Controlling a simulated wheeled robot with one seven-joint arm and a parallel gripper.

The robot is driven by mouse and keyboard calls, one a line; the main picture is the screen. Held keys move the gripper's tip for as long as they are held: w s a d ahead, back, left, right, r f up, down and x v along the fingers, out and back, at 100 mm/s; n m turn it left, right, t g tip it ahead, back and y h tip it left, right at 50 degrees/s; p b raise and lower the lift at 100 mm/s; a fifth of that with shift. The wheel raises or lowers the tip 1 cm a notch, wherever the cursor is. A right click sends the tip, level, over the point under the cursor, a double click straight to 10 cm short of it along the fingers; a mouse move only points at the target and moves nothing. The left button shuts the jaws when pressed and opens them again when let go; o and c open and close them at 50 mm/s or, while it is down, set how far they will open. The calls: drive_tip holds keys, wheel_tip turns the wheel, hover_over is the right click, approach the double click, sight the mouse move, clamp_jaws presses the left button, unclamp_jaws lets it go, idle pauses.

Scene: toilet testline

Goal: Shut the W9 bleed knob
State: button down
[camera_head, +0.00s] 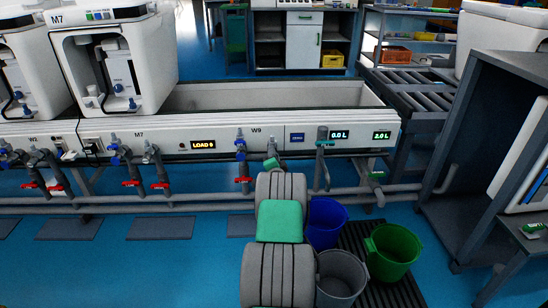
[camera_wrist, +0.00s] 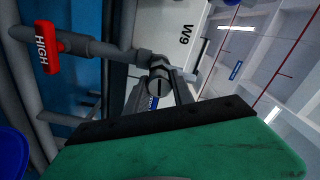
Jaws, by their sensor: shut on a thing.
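The W9 valve assembly (camera_head: 241,150) hangs on the front of the white bench, beside the W9 label (camera_head: 257,130), with blue parts above and a red handle (camera_head: 243,180) below. My gripper (camera_head: 271,161) reaches it from the right and front. In the wrist view, my gripper (camera_wrist: 154,100) is shut, its two dark fingers closing at a round grey knob with a slot (camera_wrist: 160,81), which I take for the W9 bleed knob. A small blue piece with white marks shows between the fingers. The green gripper body hides what lies below.
The red HIGH handle (camera_wrist: 46,46) and grey pipes lie close to the knob. A blue bucket (camera_head: 326,224), a grey bucket (camera_head: 341,277) and a green bucket (camera_head: 391,252) stand right of my arm. A dark rack (camera_head: 478,150) stands farther right.

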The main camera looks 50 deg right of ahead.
drive_tip(key=shift+m, duration=1.1)
drive_tip(key=c, duration=1.3)
unclamp_jaws()
drive_tip(key=shift+w+a, duration=0.1)
drive_tip(key=shift+o, duration=1.1)
drive_tip(key=p+v, duration=0.3)
drive_tip(key=v, duration=0.4)
drive_tip(key=shift+s+a, duration=0.2)
drive_tip(key=shift+s, duration=0.2)
